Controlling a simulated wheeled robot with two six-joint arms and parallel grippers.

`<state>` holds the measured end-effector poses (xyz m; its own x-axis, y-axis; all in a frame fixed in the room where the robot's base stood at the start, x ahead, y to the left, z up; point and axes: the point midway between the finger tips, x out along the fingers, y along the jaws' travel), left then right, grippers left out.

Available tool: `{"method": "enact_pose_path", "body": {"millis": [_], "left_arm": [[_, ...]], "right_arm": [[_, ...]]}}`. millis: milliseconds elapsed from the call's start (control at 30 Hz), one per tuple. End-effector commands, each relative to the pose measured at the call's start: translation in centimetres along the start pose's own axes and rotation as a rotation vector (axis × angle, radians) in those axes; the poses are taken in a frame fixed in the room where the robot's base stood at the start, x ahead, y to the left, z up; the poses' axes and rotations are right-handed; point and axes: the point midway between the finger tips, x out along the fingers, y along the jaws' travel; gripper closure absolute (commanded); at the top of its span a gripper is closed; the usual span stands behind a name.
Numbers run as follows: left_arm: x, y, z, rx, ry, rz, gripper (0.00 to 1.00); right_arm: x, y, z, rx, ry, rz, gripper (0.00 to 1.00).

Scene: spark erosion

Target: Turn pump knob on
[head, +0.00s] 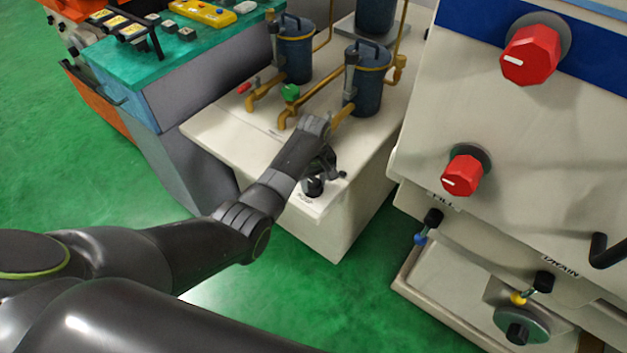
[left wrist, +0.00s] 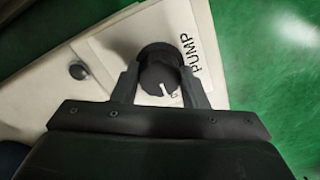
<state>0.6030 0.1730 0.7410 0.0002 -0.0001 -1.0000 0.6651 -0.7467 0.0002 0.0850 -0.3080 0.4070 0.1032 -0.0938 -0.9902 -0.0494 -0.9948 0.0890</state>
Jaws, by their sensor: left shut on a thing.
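The pump knob (left wrist: 160,70) is a black round knob with a white pointer mark, on a white plate labelled PUMP in the left wrist view. My left gripper (left wrist: 160,82) has one finger on each side of it and is shut on it. In the head view the knob (head: 313,187) sits at the front corner of the cream cabinet (head: 340,225), with my left gripper (head: 325,172) at it. The pointer aims toward the lower right in the left wrist view. Some small lettering by the pointer is too small to read. My right gripper is not in view.
A cream machine with red knobs (head: 530,55) stands at the right. Green floor (head: 350,300) is open in front.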

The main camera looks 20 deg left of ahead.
Motion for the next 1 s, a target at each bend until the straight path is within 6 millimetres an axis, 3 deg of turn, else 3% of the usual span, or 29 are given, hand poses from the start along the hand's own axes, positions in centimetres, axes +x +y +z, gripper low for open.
{"method": "enact_pose_path", "body": {"millis": [367, 1000], "left_arm": [[-0.4, -0.1, 0.0, 0.228, -0.002, -0.003, 0.83], [-0.2, -0.1, -0.1, 0.835, -0.001, -0.001, 0.83]], "right_arm": [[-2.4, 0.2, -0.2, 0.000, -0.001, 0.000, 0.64], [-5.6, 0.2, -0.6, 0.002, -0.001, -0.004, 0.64]]}}
